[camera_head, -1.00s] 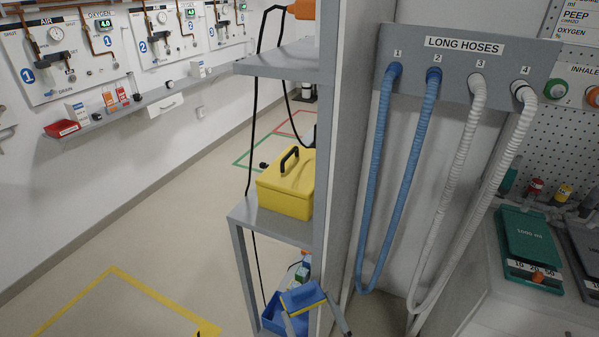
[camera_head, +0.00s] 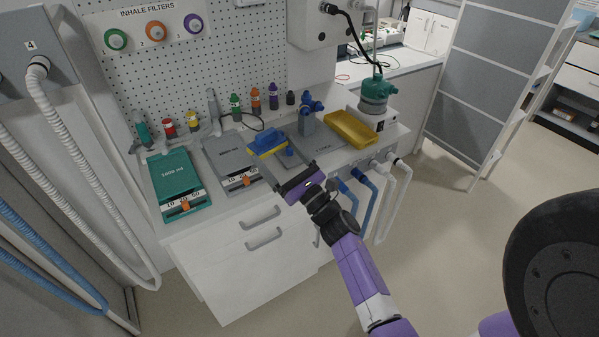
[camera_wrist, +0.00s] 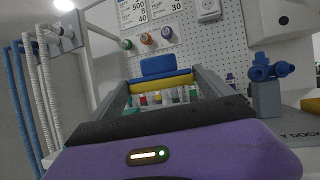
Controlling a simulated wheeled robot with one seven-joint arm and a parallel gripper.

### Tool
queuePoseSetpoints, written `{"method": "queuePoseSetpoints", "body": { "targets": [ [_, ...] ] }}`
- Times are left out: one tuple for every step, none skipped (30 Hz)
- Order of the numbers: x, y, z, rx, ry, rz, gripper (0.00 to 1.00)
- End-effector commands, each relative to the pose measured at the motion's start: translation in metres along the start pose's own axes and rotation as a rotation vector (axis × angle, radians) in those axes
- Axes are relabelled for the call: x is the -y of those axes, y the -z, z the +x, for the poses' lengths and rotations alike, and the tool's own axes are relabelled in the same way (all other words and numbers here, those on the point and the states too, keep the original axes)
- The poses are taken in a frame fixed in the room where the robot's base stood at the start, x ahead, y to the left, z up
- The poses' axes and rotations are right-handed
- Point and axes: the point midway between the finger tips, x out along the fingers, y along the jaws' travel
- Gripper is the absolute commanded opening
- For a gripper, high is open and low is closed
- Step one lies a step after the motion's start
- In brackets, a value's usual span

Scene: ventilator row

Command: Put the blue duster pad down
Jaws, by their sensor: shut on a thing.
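The duster pad (camera_head: 266,138) is a blue block with a yellow lower layer. My gripper (camera_head: 268,154) is shut on it, with one finger on each side, above the grey counter near the grey tray. In the wrist view the blue and yellow pad (camera_wrist: 160,75) sits between the far ends of the two grey fingers. It looks level. The head view does not clearly show how far it is above the counter.
A green case (camera_head: 177,178) and a grey case (camera_head: 226,150) lie on the counter to the left. A yellow tray (camera_head: 352,127), a blue valve on a grey block (camera_head: 309,118) and a teal device (camera_head: 376,92) stand to the right. Several coloured bottles line the back.

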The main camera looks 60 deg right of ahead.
Motion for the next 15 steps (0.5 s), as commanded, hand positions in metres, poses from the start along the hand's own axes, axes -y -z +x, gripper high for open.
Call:
{"method": "queuePoseSetpoints", "body": {
  "targets": [
    [0.023,-0.014,0.005,0.007,0.034,-0.022,0.39],
    [0.036,-0.022,0.007,0.006,0.055,-0.031,0.39],
    [0.052,-0.033,0.009,0.004,0.081,-0.043,0.39],
    [0.063,-0.041,0.01,0.003,0.1,-0.052,0.39],
    [0.073,-0.048,0.011,0.002,0.117,-0.058,0.39],
    [0.084,-0.057,0.012,0.0,0.137,-0.068,0.39],
    [0.091,-0.063,0.012,-0.001,0.15,-0.074,0.39],
    [0.098,-0.068,0.012,-0.003,0.162,-0.078,0.39],
    [0.104,-0.073,0.012,-0.003,0.174,-0.081,0.39],
    [0.107,-0.076,0.012,-0.006,0.179,-0.083,0.39],
    [0.11,-0.078,0.012,-0.006,0.185,-0.084,0.39],
    [0.113,-0.08,0.012,-0.007,0.19,-0.086,0.39],
    [0.114,-0.079,0.011,-0.008,0.193,-0.086,0.39],
    [0.115,-0.077,0.01,-0.009,0.195,-0.085,0.39],
    [0.116,-0.072,0.007,-0.01,0.197,-0.085,0.39]
  ]
}}
